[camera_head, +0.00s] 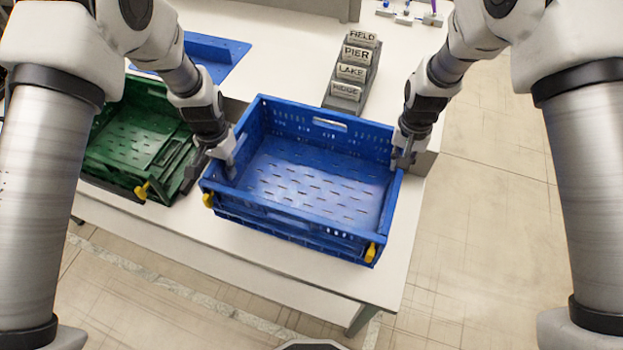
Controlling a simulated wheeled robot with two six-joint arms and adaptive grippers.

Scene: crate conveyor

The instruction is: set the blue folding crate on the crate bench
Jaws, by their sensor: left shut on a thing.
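The blue folding crate (300,212) stands open, upright and empty over the white bench (225,248), in the middle of the head view. I cannot tell whether its base touches the bench top. My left gripper (222,165) is at the crate's left wall and shut on it. My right gripper (403,158) is at the crate's right wall, by the rim. Its fingers are partly hidden, so I cannot see whether they are closed. Yellow latches show at the crate's two front corners.
A green crate (120,172) stands to the left, close to the blue one. A rack of grey label blocks reading FIELD, PIER, LAKE and RIDGE (348,85) stands behind the blue crate. A flat blue piece (210,52) lies behind left. Open floor (490,210) is to the right.

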